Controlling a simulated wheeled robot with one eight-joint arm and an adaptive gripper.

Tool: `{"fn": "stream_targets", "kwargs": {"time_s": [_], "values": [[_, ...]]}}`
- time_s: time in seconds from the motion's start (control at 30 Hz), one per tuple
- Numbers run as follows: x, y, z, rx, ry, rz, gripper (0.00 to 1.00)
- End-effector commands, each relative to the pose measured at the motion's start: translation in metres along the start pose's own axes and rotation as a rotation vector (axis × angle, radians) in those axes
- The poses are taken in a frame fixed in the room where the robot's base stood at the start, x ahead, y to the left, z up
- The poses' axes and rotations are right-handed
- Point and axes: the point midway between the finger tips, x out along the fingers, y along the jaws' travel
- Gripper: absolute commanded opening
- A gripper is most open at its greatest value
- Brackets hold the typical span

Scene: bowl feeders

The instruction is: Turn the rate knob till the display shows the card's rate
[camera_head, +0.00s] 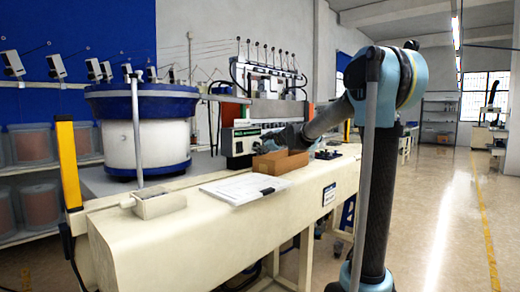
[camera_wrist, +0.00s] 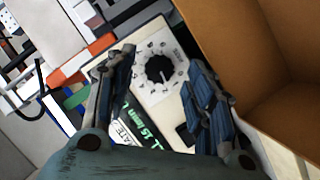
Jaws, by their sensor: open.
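The black rate knob (camera_wrist: 159,69) sits on a pale panel inside a ring of printed marks, in the wrist view. My gripper (camera_wrist: 160,62) is open, with one finger to each side of the knob in the picture. I cannot tell whether either finger touches it. The dark display (camera_wrist: 146,128) with green characters shows between the fingers, tilted; it seems to read 15 /min. In the head view the controller box (camera_head: 238,143) stands on the bench and my gripper (camera_head: 284,137) is at its right. I cannot make out a card with a rate.
An open cardboard box (camera_head: 280,162) stands close by my gripper; its wall (camera_wrist: 225,50) fills the right of the wrist view. White sheets (camera_head: 235,189) with a dark object lie on the bench. A blue and white bowl feeder (camera_head: 125,140) stands at left.

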Motion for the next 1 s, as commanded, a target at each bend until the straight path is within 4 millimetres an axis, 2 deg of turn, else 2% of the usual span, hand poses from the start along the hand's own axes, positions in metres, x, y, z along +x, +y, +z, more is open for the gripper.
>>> {"fn": "stream_targets", "kwargs": {"time_s": [0.2,0.57,0.6,0.77,0.8,1.0], "values": [[0.017,0.000,0.000,0.000,0.000,0.000,0.49],[0.021,-0.001,0.000,0.000,0.001,0.000,0.49],[0.021,-0.001,-0.001,0.000,0.001,0.000,0.45],[0.021,-0.001,-0.001,0.000,0.001,-0.001,0.08],[0.021,-0.001,-0.001,0.000,0.001,-0.001,0.05],[0.021,-0.001,-0.001,0.003,0.001,-0.003,0.05]]}}
